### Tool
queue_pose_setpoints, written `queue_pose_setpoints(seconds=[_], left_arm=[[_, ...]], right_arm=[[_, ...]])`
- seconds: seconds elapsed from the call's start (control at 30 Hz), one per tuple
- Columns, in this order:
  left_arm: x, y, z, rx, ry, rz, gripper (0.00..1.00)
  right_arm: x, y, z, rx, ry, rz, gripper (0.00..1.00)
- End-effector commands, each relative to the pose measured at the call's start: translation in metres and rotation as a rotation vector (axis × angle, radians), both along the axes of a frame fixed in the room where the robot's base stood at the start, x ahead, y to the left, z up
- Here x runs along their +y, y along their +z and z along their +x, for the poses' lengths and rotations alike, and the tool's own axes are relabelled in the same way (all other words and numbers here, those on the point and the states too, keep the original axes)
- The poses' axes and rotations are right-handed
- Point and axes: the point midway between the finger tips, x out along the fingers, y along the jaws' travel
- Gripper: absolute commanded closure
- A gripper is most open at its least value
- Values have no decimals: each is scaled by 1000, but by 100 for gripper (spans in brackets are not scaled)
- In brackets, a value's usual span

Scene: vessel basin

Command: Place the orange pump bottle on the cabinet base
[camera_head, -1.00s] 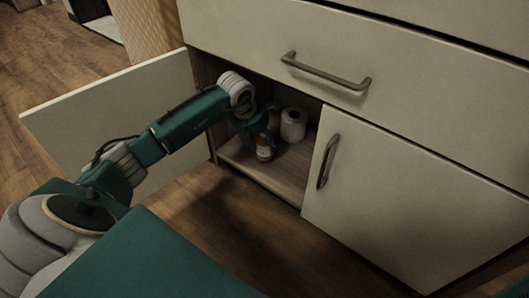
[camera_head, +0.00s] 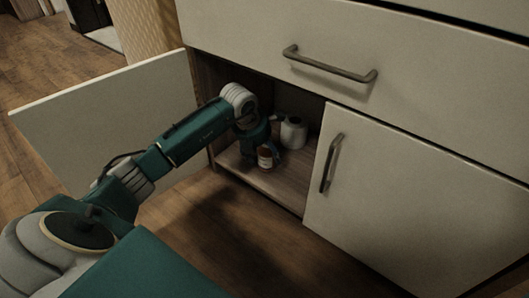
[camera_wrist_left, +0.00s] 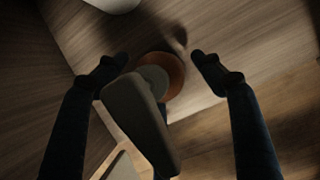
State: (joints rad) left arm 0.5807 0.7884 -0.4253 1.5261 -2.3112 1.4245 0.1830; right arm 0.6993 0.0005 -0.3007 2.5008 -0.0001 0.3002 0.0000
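The orange pump bottle (camera_head: 265,157), with a pale label, stands upright on the cabinet base (camera_head: 277,189) inside the open cabinet. In the left wrist view its round orange body (camera_wrist_left: 175,77) shows from above, partly behind a dark elongated part that looks like its pump head (camera_wrist_left: 140,117). My left gripper (camera_head: 263,143) reaches into the cabinet just above the bottle. In the left wrist view its two fingers (camera_wrist_left: 158,65) are spread on either side of the bottle, with gaps visible. My right gripper is not in view.
A white rounded container (camera_head: 292,132) stands behind the bottle on the right. The open left door (camera_head: 90,115) and the closed right door (camera_head: 400,195) flank the opening. A drawer (camera_head: 400,70) lies above. The base's front strip is clear.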

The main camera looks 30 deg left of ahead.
Motion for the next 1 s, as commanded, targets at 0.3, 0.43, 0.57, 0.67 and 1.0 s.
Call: queue_pose_setpoints(seconds=[0.3,0.43,0.57,0.67,1.0], left_arm=[[1,14,-4,-1,0,1,32],[2,35,-11,0,0,3,32],[2,54,-19,0,1,2,32],[2,64,-24,0,0,2,32],[2,70,-28,0,1,-1,32]], right_arm=[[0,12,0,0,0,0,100],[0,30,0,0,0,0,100],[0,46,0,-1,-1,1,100],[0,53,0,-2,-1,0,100],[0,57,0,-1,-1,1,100]])
